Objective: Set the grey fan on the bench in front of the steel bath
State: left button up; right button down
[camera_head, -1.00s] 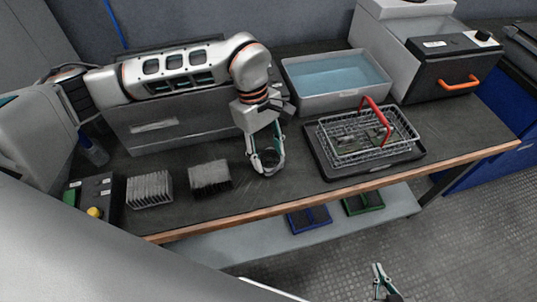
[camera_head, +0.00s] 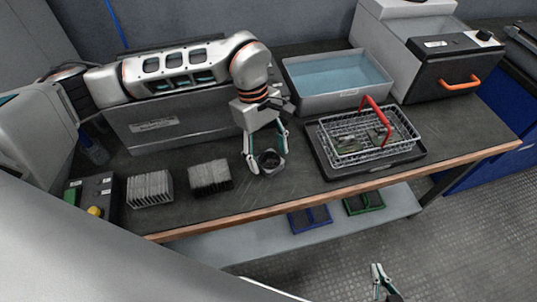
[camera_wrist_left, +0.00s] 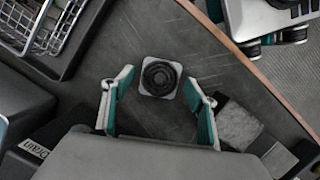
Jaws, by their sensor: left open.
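The grey fan (camera_head: 270,161), square with a dark round middle, lies on the bench (camera_head: 300,185) in front of the steel bath (camera_head: 334,102), slightly to its left. The bath holds blue liquid. My left gripper (camera_head: 266,158) is open over the fan in the head view. In the left wrist view the fan (camera_wrist_left: 159,77) lies between and just beyond the spread fingertips (camera_wrist_left: 158,80), with gaps on both sides. My right gripper (camera_head: 383,278) shows only partly at the bottom edge, above the floor; its opening is unclear.
A wire basket (camera_head: 365,140) with a red handle stands on a black tray right of the fan. Two finned heat sinks (camera_head: 210,177) (camera_head: 150,189) stand to its left. A grey metal box (camera_head: 155,127) is behind them. The bench's wooden front edge (camera_head: 300,200) is close.

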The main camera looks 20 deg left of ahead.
pick_arm(q)
jog(key=p+v, duration=0.1)
jog(key=v, duration=1)
jog(key=shift+r, duration=0.15)
